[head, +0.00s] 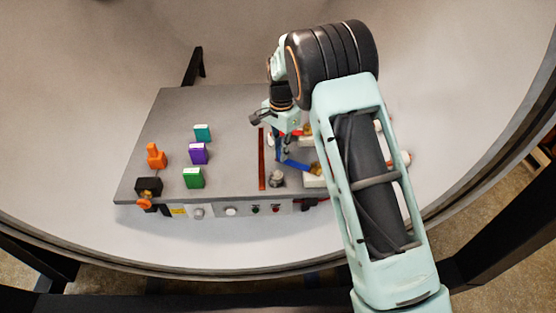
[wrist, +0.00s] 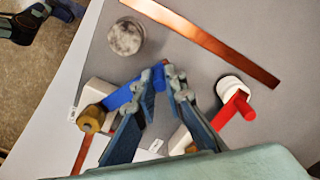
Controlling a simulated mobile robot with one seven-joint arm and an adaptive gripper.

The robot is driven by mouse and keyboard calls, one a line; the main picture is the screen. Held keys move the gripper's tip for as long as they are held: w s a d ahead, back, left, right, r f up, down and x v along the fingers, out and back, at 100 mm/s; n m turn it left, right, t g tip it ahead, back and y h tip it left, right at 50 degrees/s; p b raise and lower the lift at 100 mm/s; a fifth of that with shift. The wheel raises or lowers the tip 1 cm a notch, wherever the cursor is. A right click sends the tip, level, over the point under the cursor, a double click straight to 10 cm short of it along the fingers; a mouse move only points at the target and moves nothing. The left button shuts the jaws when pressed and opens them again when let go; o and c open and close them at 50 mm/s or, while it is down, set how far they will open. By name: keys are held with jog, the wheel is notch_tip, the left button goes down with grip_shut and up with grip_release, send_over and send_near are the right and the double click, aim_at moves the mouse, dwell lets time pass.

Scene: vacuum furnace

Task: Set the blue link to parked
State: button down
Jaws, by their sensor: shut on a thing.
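The blue link (wrist: 130,95) is a flat bar running from a brass pivot (wrist: 92,118) on a white block to an upright blue peg at its free end. My gripper (wrist: 160,76) is shut on that blue peg, with a finger on either side. In the head view my gripper (head: 284,148) reaches down over the panel, and the blue link (head: 295,164) slants from it to the brass pivot at lower right. Small labels beside the white blocks are too small to read. The fingers partly hide the peg.
A red link (wrist: 234,106) on a white post stands close to the right finger. A copper strip (wrist: 215,42) and a round grey knob (wrist: 127,37) lie beyond the fingertips. Teal, purple and green blocks (head: 198,153) and an orange piece (head: 155,156) stand at the left.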

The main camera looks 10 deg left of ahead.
jog(key=w+d+m, duration=0.1)
jog(key=w+m, duration=0.1)
jog(key=w+d+m, duration=0.1)
jog(key=m, duration=0.1)
jog(key=w+d+m, duration=0.1)
jog(key=w+m, duration=0.1)
jog(key=shift+w+d, duration=0.3)
jog(key=shift+d, duration=0.05)
jog(key=shift+w+d+r+m+b, duration=0.1)
jog(key=shift+w+d+m, duration=0.2)
jog(key=shift+d+m, duration=0.35)
jog(key=shift+w+d+f+m+b, duration=0.1)
jog(key=shift+w+d+m, duration=0.3)
jog(key=shift+m, duration=0.35)
jog(key=shift+w+d+r+m+b, duration=0.1)
jog(key=shift+w+d+m, duration=0.15)
jog(key=shift+d+m, duration=0.4)
jog(key=c, duration=2)
grip_release()
notch_tip(320, 180, up, 12)
